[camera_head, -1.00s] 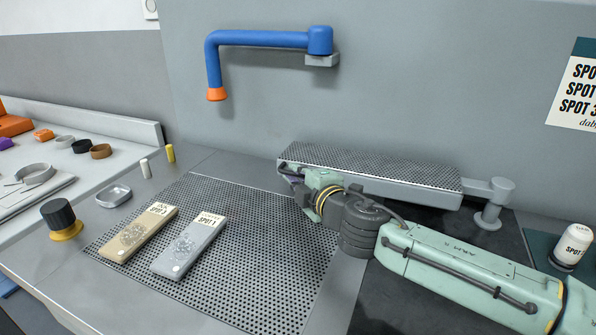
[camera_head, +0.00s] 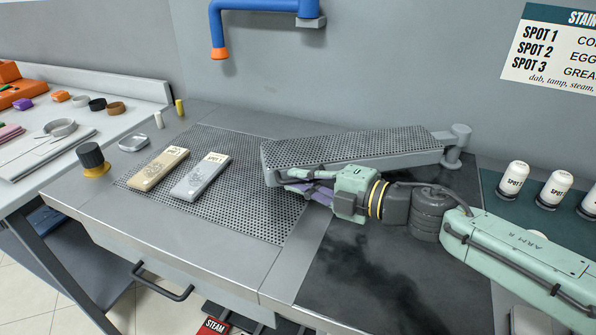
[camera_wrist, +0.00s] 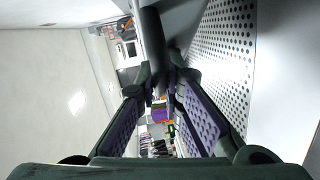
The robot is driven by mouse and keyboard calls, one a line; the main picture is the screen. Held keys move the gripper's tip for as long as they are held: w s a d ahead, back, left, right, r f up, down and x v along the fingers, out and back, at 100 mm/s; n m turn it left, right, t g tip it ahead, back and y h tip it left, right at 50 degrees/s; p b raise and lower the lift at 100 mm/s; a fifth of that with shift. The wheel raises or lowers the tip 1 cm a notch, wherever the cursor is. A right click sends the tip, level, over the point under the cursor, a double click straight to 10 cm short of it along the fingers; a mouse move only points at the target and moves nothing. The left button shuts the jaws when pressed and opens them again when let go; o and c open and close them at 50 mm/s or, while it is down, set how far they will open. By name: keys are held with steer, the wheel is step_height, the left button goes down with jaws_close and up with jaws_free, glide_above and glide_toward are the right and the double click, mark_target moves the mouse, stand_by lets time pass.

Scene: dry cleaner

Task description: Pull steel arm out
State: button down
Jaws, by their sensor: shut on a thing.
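The steel arm (camera_head: 350,147) is a long grey board with a perforated top, hinged on a round post (camera_head: 457,143) at its right end. It stands out at an angle from the back wall, its left end over the perforated table top. My gripper (camera_head: 308,188) is at the front side of that left end. In the wrist view my gripper (camera_wrist: 160,100) has its purple-padded fingers closed around a dark bar (camera_wrist: 152,35), which looks like the steel arm's handle. The steel arm's perforated top (camera_wrist: 228,45) runs along the right there. The grip contact is partly hidden.
Two labelled blocks, tan (camera_head: 158,168) and grey (camera_head: 200,177), lie on the perforated surface (camera_head: 245,215). A blue pipe with an orange tip (camera_head: 220,53) hangs above. White spot bottles (camera_head: 513,180) stand at the right.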

steer(key=s, duration=0.1)
steer(key=s+d, duration=0.1)
steer(key=s+n+g, duration=0.1)
steer(key=shift+s+d+y, duration=0.25)
steer(key=shift+d+y, duration=0.05)
steer(key=shift+d, duration=0.1)
steer(key=shift+s+f, duration=0.1)
steer(key=shift+s, duration=0.1)
steer(key=c, duration=2.2)
jaws_free()
steer(key=shift+s, duration=0.1)
steer(key=o, duration=0.3)
steer(key=shift+s+d, duration=0.15)
steer(key=shift+d, duration=0.15)
steer(key=shift+o, duration=1)
steer(key=shift+a, duration=0.1)
